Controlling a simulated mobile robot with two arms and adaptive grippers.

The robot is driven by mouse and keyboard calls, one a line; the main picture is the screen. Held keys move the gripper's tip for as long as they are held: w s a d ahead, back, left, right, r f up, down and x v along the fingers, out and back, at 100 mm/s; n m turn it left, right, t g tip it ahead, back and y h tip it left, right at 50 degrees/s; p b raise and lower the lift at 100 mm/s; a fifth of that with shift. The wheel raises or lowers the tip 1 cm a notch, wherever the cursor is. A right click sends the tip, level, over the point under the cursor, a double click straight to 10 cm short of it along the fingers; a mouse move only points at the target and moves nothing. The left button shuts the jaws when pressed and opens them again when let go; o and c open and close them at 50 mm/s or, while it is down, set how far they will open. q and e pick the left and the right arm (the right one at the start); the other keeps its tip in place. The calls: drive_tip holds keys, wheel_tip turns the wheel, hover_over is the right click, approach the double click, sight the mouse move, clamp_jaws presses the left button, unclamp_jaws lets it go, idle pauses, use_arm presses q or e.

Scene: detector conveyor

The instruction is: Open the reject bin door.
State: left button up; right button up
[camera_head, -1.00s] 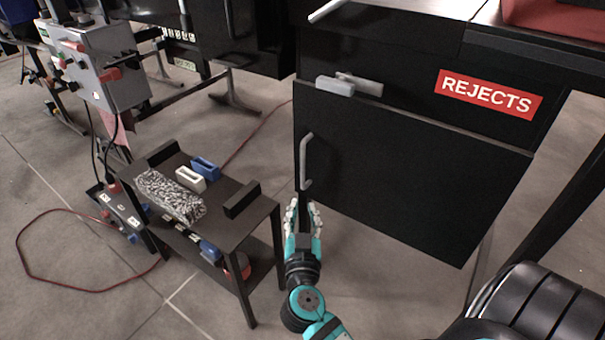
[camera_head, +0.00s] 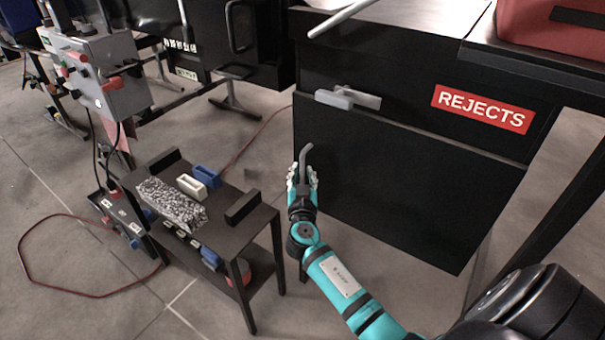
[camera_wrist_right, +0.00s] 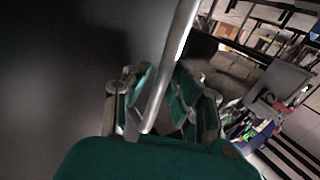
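The reject bin door (camera_head: 410,190) is a black panel under the red REJECTS label (camera_head: 481,109). In the right wrist view the handle (camera_wrist_right: 172,60) runs between the green-padded fingers (camera_wrist_right: 157,100). The fingers look spread, with a gap on the right side of the bar. My left gripper is not in view.
A small black table (camera_head: 232,238) with a speckled block (camera_head: 172,203) and blue and white holders stands close left of my right arm. A grey latch (camera_head: 345,98) sits above the door. A grey control box (camera_head: 100,78) is at the left. Floor below the door is clear.

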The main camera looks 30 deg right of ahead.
drive_tip(key=shift+c, duration=0.2)
clamp_jaws()
idle(0.4)
